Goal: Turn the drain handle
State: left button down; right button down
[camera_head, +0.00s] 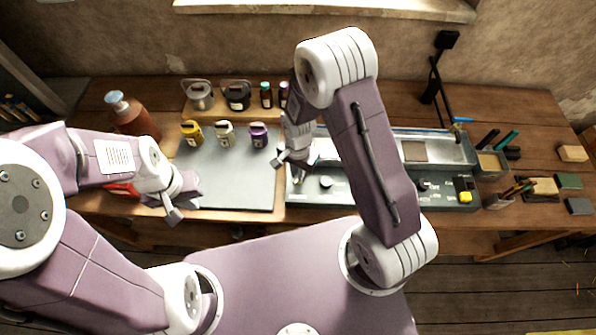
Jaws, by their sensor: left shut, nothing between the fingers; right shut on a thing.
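The long grey machine (335,197) stands on the wooden table, right of centre. My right gripper (296,166) reaches down at the machine's left end and is shut on a small part there, which I take to be the drain handle. The fingers cover most of that part, so its shape and angle cannot be told. My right forearm crosses in front of the middle of the machine and hides some of it. My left gripper (174,212) is shut and empty near the front edge of the table on the left, apart from the machine.
A grey mat (235,180) lies left of the machine, with yellow, white and purple jars (225,134) at its back. Kettles and small bottles stand on a wooden riser (215,112). A brown bottle (130,115) stands at left. Pens and blocks (573,153) lie at far right.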

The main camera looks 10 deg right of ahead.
jog(key=m, duration=0.6)
jog(key=shift+w+r, duration=0.1)
jog(key=m, duration=0.6)
jog(key=shift+m, duration=0.3)
dwell(0.3)
jog(key=c, duration=1.5)
grip_release()
notch_tip(320, 180, up, 9)
jog(key=shift+r+b, duration=0.1)
jog(key=shift+b, duration=0.5)
